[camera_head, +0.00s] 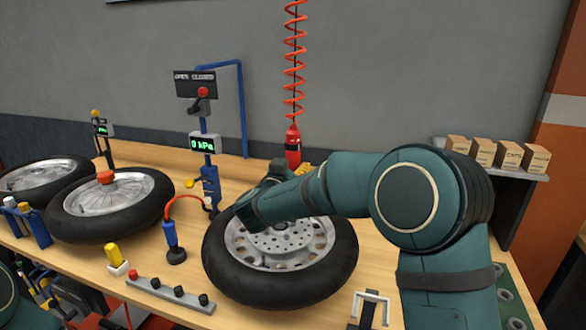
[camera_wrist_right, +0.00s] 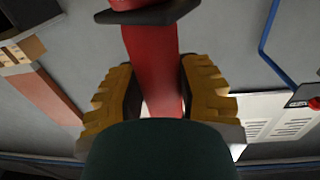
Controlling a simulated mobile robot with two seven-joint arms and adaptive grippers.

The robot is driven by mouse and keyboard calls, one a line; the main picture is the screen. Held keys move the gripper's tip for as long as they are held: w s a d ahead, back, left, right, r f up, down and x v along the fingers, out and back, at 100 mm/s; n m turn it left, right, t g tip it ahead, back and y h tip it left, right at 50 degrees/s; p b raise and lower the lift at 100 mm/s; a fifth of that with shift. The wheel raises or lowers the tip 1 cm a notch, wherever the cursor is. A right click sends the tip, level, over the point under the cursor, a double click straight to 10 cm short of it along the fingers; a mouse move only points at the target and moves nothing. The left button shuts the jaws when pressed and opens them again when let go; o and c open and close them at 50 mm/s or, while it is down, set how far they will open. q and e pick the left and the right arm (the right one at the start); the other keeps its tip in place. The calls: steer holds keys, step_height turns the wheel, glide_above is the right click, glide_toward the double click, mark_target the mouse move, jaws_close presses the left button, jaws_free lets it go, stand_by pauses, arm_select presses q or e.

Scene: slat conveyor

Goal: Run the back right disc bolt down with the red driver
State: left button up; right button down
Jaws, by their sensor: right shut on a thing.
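The red driver (camera_head: 293,148) hangs upright from a coiled red cord above the back of the bench. My right gripper (camera_head: 297,168) is shut on it; in the wrist view the red body (camera_wrist_right: 152,75) stands between the yellow-backed fingers (camera_wrist_right: 155,95). The wheel (camera_head: 225,275) with a silver, holed brake disc (camera_head: 285,240) lies flat in front of it, below my right forearm. The forearm covers the disc's back left part. The separate disc bolts, the back right one included, are too small to tell. My left gripper (camera_head: 45,287) seems to show at the lower left, its fingers unclear.
Two more wheels lie at the left; the nearer one (camera_head: 75,225) has a red cap. A blue post with a gauge (camera_head: 203,143) and a blue hand tool (camera_head: 171,236) stand left of the disc wheel. Small boxes (camera_head: 483,153) sit on a right shelf.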

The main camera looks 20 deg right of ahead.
steer(key=shift+f, duration=0.2)
stand_by(0.9)
steer(key=shift+r+p, duration=0.3)
steer(key=shift+p, duration=0.3)
stand_by(0.8)
steer(key=shift+f+b, duration=0.4)
steer(key=shift+f, duration=0.4)
stand_by(1.4)
stand_by(0.4)
steer(key=shift+r+p, duration=0.8)
steer(key=shift+p, duration=0.3)
stand_by(0.7)
steer(key=shift+r, duration=0.1)
